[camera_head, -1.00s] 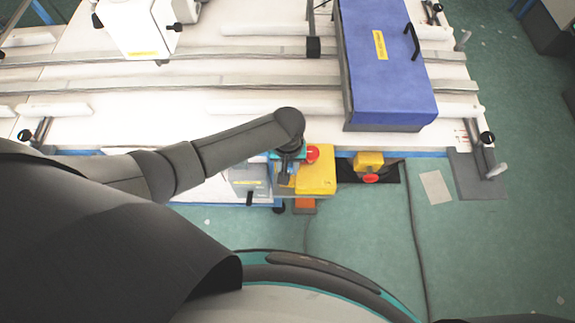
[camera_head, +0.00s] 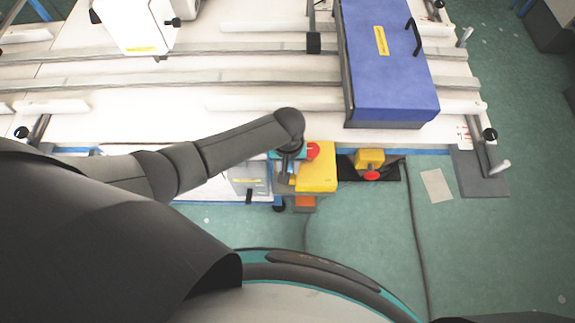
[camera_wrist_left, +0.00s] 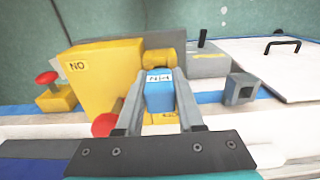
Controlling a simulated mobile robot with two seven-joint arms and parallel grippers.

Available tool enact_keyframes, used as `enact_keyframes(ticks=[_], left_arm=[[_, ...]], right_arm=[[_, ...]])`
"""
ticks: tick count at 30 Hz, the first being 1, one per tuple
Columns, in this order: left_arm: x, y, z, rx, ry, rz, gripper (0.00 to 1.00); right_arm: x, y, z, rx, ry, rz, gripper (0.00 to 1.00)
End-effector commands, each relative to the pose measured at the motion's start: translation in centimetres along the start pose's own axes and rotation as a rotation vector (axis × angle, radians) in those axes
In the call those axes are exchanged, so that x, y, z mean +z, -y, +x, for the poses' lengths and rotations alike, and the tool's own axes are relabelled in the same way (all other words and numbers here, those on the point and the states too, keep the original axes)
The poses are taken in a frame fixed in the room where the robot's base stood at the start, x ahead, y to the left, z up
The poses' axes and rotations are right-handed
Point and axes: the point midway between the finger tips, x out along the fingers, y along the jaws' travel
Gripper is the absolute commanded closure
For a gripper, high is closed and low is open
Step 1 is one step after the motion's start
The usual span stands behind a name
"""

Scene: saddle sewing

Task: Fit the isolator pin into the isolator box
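A blue block with a white label, which looks like the isolator pin (camera_wrist_left: 160,92), sits between the fingers of my left gripper (camera_wrist_left: 159,84) in the left wrist view. The fingers appear closed on its two sides. A yellow box marked "NO" (camera_wrist_left: 108,72), likely the isolator box, stands just left of the gripper; a yellow cylindrical part (camera_wrist_left: 158,59) lies beyond the pin. In the head view the yellow box (camera_head: 317,172) is right beside my left gripper (camera_head: 285,168), whose tips are mostly hidden by the arm. Any contact between pin and box is unclear. My right gripper is not seen.
A red button (camera_head: 312,150) is close to the gripper. A second yellow box with a red button (camera_head: 369,163) stands to the right. A grey box (camera_head: 245,177) is on the left. A blue padded block (camera_head: 388,65) lies on the white table (camera_head: 240,130).

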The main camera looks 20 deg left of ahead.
Motion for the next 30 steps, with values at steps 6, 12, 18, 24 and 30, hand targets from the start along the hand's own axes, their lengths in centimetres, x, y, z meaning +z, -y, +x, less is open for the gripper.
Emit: enact_keyframes(ticks=[6, 12, 18, 24, 30], left_arm=[[0.0, 0.2, 0.1, -0.004, 0.001, 0.000, 0.36], [0.1, 0.1, 0.1, -0.004, 0.001, 0.000, 0.31], [0.1, 0.1, 0.1, -0.003, 0.002, 0.000, 0.31], [0.1, 0.1, -0.3, -0.002, 0.002, 0.000, 0.31], [0.0, 0.1, -3.0, -0.001, -0.001, 0.001, 0.31]], right_arm=[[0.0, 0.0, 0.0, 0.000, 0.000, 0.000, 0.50], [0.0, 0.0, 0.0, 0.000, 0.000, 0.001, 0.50], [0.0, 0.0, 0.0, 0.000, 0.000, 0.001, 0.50], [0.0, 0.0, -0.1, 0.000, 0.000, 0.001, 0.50], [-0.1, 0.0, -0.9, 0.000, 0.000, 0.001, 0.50]])
